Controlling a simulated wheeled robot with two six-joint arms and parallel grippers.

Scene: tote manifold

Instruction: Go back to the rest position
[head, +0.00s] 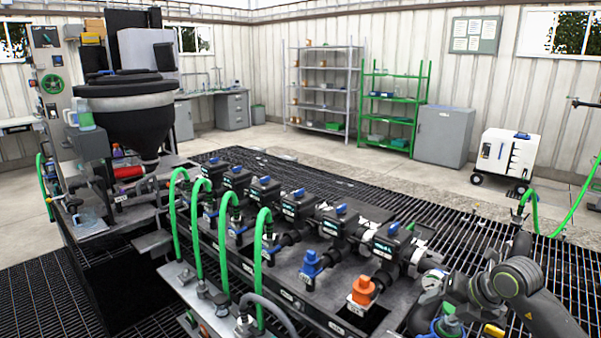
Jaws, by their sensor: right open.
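My right gripper (456,296) is at the lower right, at the near right end of the manifold bench (345,322). My grey arm bends in from the right edge behind it. The fingers are small and partly hidden by my own links; they are open, and I see nothing held. A round gauge (433,280) is close beside the gripper on its left; I cannot tell whether they touch. A blue and green fitting (447,326) is just below it. My left gripper is not in view.
Several valves with blue handles line the bench, with a blue fitting (312,264) and an orange fitting (363,290) in front. Green hoses (228,240) arch up at its left. A black hopper (125,110) stands far left. Open floor (375,172) lies behind, before a white cart (505,155).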

